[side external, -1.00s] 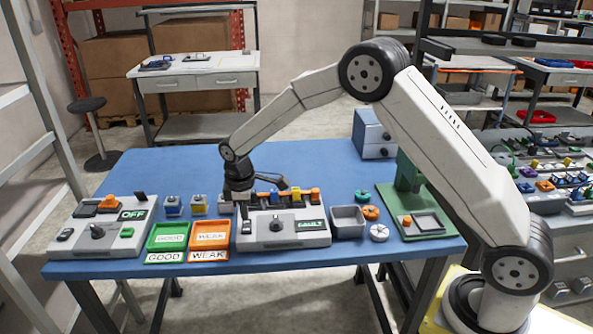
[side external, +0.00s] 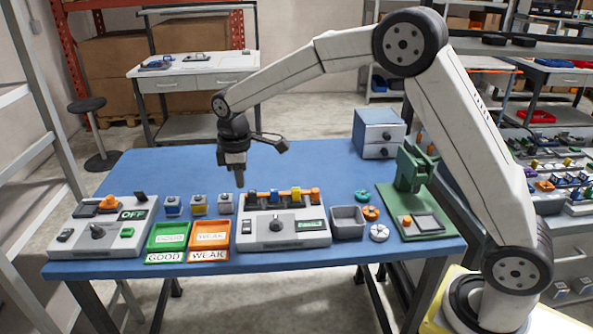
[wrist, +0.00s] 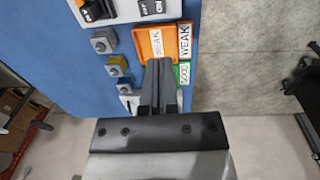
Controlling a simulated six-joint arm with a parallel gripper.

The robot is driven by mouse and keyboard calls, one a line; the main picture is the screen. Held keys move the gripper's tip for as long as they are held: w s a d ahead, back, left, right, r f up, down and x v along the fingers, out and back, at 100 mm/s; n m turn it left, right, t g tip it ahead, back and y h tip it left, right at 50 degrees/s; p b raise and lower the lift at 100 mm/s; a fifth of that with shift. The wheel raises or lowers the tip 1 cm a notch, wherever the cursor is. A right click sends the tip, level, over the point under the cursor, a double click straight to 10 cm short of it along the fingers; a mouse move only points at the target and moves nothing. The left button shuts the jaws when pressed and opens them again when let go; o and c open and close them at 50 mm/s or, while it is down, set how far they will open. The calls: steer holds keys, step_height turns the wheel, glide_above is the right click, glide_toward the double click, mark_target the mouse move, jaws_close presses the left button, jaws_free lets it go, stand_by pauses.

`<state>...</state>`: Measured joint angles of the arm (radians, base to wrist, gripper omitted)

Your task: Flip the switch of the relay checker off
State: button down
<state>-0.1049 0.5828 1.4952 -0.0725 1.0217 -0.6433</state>
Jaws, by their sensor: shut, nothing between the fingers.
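A grey device (side external: 283,240) stands right of the trays. It has a row of coloured, lever-like parts (side external: 296,195), a knob (side external: 276,224), a dark switch (side external: 246,227) and a small lit display. A second grey device (side external: 100,248) at the left has a display reading OFF (side external: 131,215), a knob and its own dark switch (side external: 66,235). I cannot tell which one is the relay checker. My gripper (side external: 240,184) is shut and empty, above the table behind the right device's left end. In the wrist view my gripper (wrist: 157,66) points toward the trays, touching nothing visible.
Green GOOD (side external: 167,237) and orange WEAK (side external: 209,235) trays lie between the devices. A grey bin (side external: 348,222), round parts (side external: 371,213) and a green press (side external: 411,190) stand at right. The table's back left is clear.

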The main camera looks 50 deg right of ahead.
mark_target(248, 222)
steer(key=shift+w+d+r+t+h, duration=0.1)
steer(key=shift+w+d+t+h, duration=0.2)
steer(key=shift+w+d, duration=0.25)
steer(key=shift+s, duration=0.1)
steer(key=f, duration=0.4)
steer(key=w+d+f, duration=0.1)
steer(key=f, duration=0.9)
steer(key=shift+w+d, duration=0.2)
steer(key=shift+d, duration=0.05)
steer(key=shift+d+f, duration=0.1)
steer(key=shift+f, duration=0.15)
stand_by(0.4)
steer(key=shift+f, duration=0.1)
